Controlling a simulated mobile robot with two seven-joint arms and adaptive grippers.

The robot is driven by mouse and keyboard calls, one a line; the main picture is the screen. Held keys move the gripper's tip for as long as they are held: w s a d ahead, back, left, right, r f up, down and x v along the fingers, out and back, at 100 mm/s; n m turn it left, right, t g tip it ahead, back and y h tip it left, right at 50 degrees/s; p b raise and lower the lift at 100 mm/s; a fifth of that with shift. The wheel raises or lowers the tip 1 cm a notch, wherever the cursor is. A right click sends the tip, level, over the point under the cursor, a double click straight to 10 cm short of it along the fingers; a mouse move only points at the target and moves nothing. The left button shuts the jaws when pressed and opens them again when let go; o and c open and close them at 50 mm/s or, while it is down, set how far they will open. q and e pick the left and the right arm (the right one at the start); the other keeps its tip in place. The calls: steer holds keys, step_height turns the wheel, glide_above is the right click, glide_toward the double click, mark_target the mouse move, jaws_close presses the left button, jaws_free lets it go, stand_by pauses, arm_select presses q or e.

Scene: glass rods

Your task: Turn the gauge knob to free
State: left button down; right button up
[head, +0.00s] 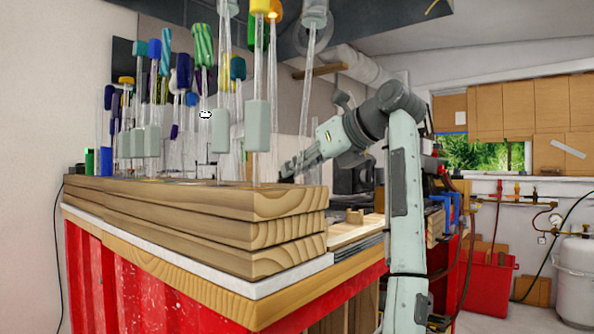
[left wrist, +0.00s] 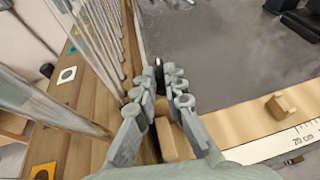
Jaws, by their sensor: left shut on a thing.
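My left gripper (head: 290,168) is low at the back of the bench, just behind the rod rack, in the head view. In the left wrist view its fingers (left wrist: 159,82) are nearly together on a small dark upright piece (left wrist: 159,72), which looks like the gauge knob. Most of it is hidden by the fingertips, and its setting cannot be read. A wooden block (left wrist: 166,140) lies under and between the fingers. Another wooden block (left wrist: 281,106) sits by a scale (left wrist: 305,137) marked 20 cm. My right gripper does not show.
A stepped wooden rack (head: 200,220) holds several upright glass rods with coloured ends, close beside my left gripper. The grey bench surface (left wrist: 215,50) beyond the fingers is mostly clear. A round dial (head: 555,218) hangs on pipes at the far right.

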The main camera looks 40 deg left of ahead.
arm_select(q)
steer(key=c, duration=1.6)
jaws_free()
steer(key=v, duration=1.2)
